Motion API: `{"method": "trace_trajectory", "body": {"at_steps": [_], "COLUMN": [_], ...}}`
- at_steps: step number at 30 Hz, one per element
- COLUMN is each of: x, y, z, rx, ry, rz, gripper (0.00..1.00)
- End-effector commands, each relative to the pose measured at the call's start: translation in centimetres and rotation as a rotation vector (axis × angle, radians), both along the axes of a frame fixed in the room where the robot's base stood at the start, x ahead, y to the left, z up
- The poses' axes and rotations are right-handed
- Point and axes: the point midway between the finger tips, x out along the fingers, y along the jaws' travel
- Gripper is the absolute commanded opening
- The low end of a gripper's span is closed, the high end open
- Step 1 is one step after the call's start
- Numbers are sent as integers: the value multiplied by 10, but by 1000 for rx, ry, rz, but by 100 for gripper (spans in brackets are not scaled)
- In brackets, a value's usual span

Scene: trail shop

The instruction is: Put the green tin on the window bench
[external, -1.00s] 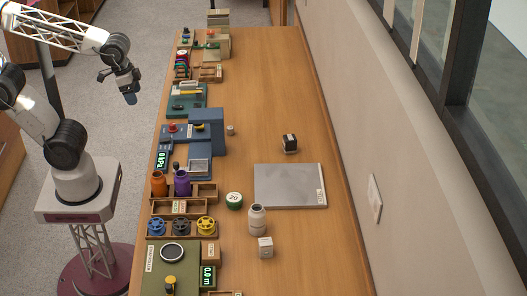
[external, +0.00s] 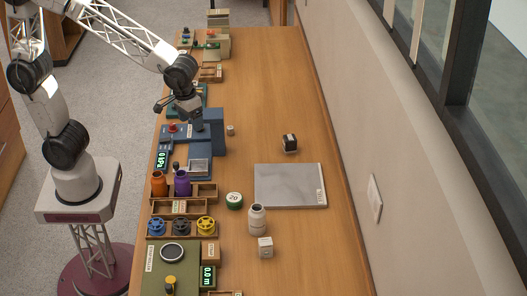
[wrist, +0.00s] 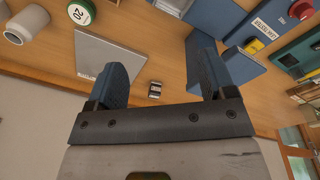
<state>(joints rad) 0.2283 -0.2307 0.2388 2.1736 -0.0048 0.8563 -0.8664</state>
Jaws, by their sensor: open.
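The green tin (external: 234,200) is a short round can with a white lid marked 20. It stands on the wooden bench top (external: 275,100), left of a flat grey plate (external: 290,185). In the wrist view the tin (wrist: 82,12) is cut by the top edge, with the grey plate (wrist: 112,55) beside it. My gripper (external: 197,127) is above the blue unit at the bench's left side, farther back than the tin. In the wrist view my gripper (wrist: 160,80) has its two blue fingers apart with nothing held between them. Which surface is called the window bench is not readable.
A pale jar (external: 257,219) and a small white box (external: 265,247) stand near the tin. A black-and-white block (external: 289,143) sits behind the plate. The grey plate is bare.

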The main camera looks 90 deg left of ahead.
Motion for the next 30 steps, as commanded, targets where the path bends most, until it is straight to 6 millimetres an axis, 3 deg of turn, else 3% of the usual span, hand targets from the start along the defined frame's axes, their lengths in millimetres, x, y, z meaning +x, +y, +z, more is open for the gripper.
{"method": "trace_trajectory", "body": {"at_steps": [6,18,24,30], "x": [43,105,123,130], "y": [-39,-116,-145,-157], "z": [-31,-100,-129,-141], "rx": [-7,-6,-2,-1], "ry": [33,86,100,105], "rz": [136,394,491,532], "gripper": [77,77,77,77]}}
